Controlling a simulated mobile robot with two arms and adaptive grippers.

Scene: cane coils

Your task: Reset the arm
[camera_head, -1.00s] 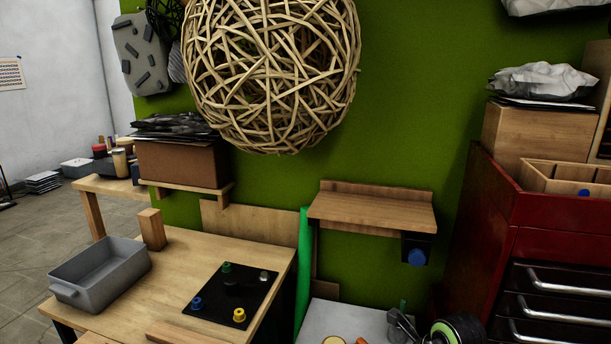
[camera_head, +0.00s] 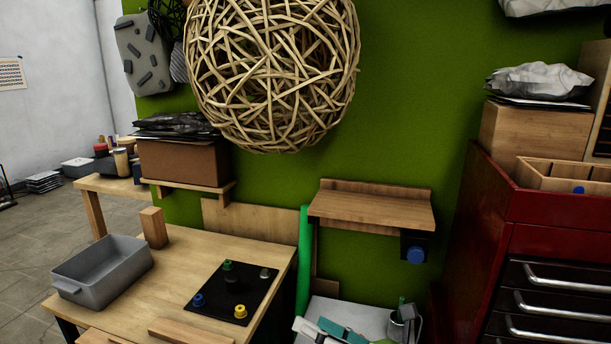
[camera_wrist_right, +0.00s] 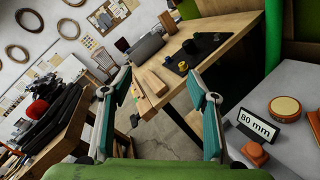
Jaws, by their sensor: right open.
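My right gripper (camera_head: 332,330) shows at the bottom edge of the head view, with pale and teal fingers over the grey table. In the right wrist view, its two teal fingers (camera_wrist_right: 158,88) stand wide apart with nothing between them. Behind them are the wooden bench edge and the floor. The rest of the right arm is mostly out of the head view. My left gripper is in neither view.
The wooden bench (camera_head: 190,248) holds a grey bin (camera_head: 105,268) and a black board with knobs (camera_head: 235,290). A red drawer cabinet (camera_head: 545,240) stands right. A woven ball (camera_head: 272,75) hangs above.

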